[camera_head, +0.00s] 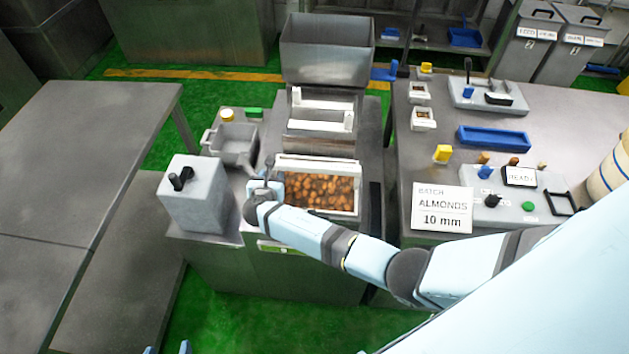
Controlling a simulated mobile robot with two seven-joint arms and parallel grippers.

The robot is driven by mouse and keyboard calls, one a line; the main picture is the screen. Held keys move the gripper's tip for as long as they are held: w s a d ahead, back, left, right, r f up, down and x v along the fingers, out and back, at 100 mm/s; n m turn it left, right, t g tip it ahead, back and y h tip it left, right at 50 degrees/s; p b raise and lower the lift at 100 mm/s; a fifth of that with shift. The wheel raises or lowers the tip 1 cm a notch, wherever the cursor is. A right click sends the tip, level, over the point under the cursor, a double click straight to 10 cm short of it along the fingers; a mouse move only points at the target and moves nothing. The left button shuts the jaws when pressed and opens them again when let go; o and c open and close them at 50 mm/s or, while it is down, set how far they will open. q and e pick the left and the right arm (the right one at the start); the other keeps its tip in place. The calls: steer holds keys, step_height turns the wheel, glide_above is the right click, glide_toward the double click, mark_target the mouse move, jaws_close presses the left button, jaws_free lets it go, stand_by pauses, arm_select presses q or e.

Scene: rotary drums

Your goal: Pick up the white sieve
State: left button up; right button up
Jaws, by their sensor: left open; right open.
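A white-framed tray (316,163) full of brown almonds sits on the grey machine in the middle; I cannot tell whether it is the white sieve. Behind it is another white-edged frame (322,104) with two pale bars, under a grey hopper (326,50). My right gripper (262,180) is open at the left edge of the almond tray, beside its upper left corner. Its fingers are small and partly hidden by its wrist, and contact is unclear. My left gripper (168,349) is open and empty at the bottom edge, with only its fingertips showing.
A grey box (193,197) with a black handle and a grey pan (236,139) stand left of the tray. The right table holds small white trays (423,121), a blue tray (493,138), a control panel and an almonds sign (441,208). The left table (75,150) is bare.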

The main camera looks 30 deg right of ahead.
jaws_close()
steer(key=shift+r, duration=0.25)
